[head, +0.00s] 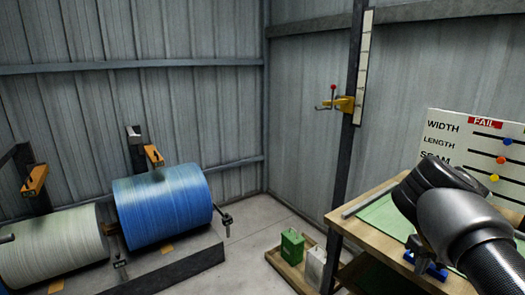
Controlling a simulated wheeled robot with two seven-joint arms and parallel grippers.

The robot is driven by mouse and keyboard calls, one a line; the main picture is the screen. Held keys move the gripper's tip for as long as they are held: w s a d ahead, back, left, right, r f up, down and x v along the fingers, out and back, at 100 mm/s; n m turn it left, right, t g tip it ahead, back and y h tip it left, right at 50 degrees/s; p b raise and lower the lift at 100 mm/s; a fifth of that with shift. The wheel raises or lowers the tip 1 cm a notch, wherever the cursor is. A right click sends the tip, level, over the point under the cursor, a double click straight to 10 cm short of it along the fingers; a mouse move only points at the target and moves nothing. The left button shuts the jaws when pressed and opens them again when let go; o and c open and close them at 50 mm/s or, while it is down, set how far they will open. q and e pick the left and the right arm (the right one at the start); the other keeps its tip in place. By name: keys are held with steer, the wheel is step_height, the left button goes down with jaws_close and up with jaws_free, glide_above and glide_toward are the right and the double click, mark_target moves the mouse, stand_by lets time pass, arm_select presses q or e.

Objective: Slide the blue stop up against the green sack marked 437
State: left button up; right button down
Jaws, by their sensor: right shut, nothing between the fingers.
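A flat green sheet (384,217), which looks like a sack, lies on the wooden table at the right; no number can be read on it. A blue piece (434,271), which looks like the stop, sits near the table's front, just below my right gripper (418,252). My right gripper points down and is shut with nothing between its fingers. I cannot tell whether it touches the blue piece. My right arm hides part of the sheet and of the table. My left gripper is out of view.
The wooden table (345,226) has a grey straight bar (368,201) along its far left side. A board with colored knobs (470,146) stands behind. A floor tray (282,268) holds a green block (291,246) and a white block (316,264). A blue roll (165,205) and a white roll (52,245) lie left.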

steer(key=shift+s+a, duration=0.4)
steer(key=shift+a, duration=0.15)
steer(key=shift+r+p, duration=0.15)
steer(key=shift+p, duration=0.15)
step_height(320, 180, up, 8)
steer(key=p, duration=0.5)
steer(key=shift+p, duration=0.3)
